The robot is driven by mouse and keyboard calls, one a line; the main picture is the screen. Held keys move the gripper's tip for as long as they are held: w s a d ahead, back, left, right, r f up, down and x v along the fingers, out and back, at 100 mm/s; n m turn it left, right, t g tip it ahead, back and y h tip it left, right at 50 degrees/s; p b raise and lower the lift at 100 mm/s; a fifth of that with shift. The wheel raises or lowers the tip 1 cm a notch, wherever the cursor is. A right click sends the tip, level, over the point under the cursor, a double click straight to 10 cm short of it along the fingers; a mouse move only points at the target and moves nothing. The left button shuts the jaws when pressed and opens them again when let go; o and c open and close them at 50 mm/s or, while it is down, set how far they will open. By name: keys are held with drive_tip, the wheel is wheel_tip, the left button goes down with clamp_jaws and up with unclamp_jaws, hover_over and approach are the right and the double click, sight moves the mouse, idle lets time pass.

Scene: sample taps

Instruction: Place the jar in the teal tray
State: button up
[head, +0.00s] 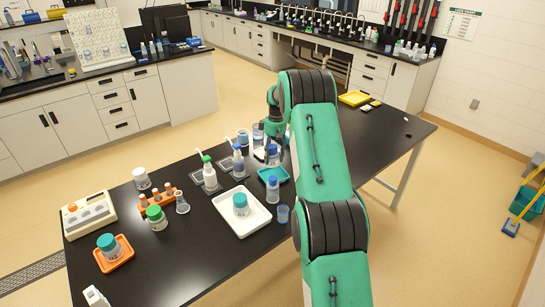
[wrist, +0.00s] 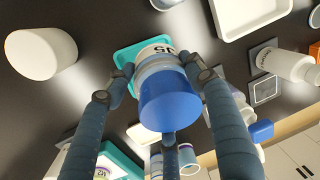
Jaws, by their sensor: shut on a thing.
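My gripper (wrist: 160,74) is shut on the jar (wrist: 172,100), with its fingers around the jar's sides. The jar has a blue lid facing the wrist camera and a white label with dark print. The teal tray (wrist: 124,55) shows directly behind the jar in the wrist view, partly covered by it. I cannot tell whether jar and tray touch. In the head view my gripper (head: 274,155) points down by the teal tray (head: 285,173). A blue-lidded container (head: 272,184) shows at the tray's near side; I cannot tell if it is the held jar.
A white tray (head: 255,222) with a teal-lidded jar (head: 240,203) lies left of the teal tray. A blue cup (head: 283,214) stands near it. Bottles (head: 210,175) stand to the left. A white cylinder (wrist: 40,53) shows at the wrist view's left. My arm hides the table's middle right.

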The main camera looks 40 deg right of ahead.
sight(274, 152)
drive_tip(key=shift+w+d, duration=0.1)
drive_tip(key=shift+w+d+f+m+t+h+p, duration=0.15)
drive_tip(key=shift+w+d+m+t+h+p, duration=0.2)
drive_tip(key=shift+d+m+t, duration=0.4)
drive_tip(key=shift+w+d+f+m+t+h+p, duration=0.2)
drive_tip(key=shift+w+d+m+t+p, duration=0.35)
drive_tip(key=shift+m, duration=0.4)
drive_tip(key=shift+s+a, duration=0.1)
drive_tip(key=shift+f+b, duration=0.35)
drive_tip(key=shift+f, duration=2.75)
drive_tip(key=shift+f, duration=0.15)
drive_tip(key=shift+f, duration=1.75)
drive_tip(key=shift+f, duration=0.15)
drive_tip(key=o, duration=1.4)
